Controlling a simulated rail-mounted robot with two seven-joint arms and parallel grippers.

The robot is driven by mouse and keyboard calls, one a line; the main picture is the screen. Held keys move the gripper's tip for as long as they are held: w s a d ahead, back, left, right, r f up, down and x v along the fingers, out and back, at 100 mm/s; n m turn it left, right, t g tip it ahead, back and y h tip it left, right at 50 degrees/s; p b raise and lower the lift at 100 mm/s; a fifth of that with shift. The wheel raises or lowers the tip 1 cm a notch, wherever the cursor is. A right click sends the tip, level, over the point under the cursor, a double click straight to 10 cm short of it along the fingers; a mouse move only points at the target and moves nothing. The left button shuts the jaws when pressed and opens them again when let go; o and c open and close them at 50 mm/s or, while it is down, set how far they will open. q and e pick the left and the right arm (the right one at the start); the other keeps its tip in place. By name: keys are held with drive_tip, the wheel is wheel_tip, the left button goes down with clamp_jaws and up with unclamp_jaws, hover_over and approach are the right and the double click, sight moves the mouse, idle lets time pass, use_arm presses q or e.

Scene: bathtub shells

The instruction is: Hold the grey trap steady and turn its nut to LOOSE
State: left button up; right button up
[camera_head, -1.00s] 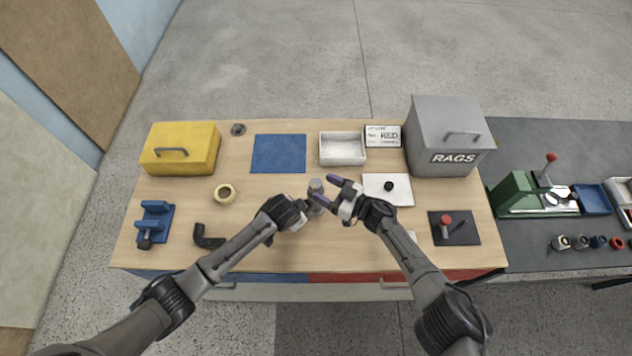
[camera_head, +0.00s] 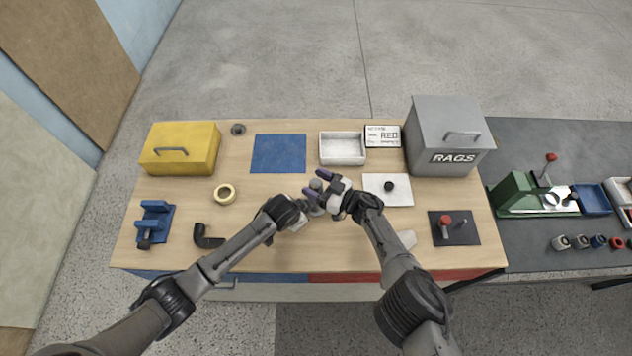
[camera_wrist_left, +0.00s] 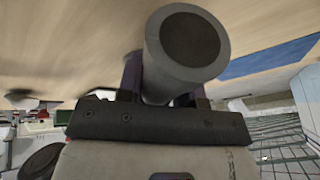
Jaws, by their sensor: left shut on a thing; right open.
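A white plate with a black knob (camera_head: 400,196) lies just right of my right gripper. A white tray (camera_head: 342,161) and a blue mat (camera_head: 279,168) lie behind. A yellow box (camera_head: 181,160), tape ring (camera_head: 225,194) and black elbow pipe (camera_head: 205,242) are left; a grey RAGS box (camera_head: 446,120) is right.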

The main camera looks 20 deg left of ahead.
drive_tip(key=shift+c, duration=0.5)
drive_tip(key=c, duration=0.8)
drive_tip(key=shift+c, duration=0.2)
use_arm(q)
drive_tip(key=shift+d, duration=0.1)
use_arm(e)
drive_tip(key=shift+a+f+m+t, duration=0.1)
drive_tip(key=shift+f+m+t, duration=0.15)
drive_tip(key=shift+m+t, duration=0.35)
drive_tip(key=shift+r+m+t+h, duration=0.1)
drive_tip(key=shift+m+t+h, duration=0.2)
drive_tip(key=shift+t, duration=0.3)
drive_tip(key=o, duration=0.9)
drive_tip(key=shift+r, duration=0.1)
drive_tip(key=shift+o, duration=0.2)
drive_tip(key=shift+d, duration=0.2)
drive_tip(key=v, duration=1.1)
drive_tip(key=shift+s+d, duration=0.2)
drive_tip(key=shift+d, duration=0.15)
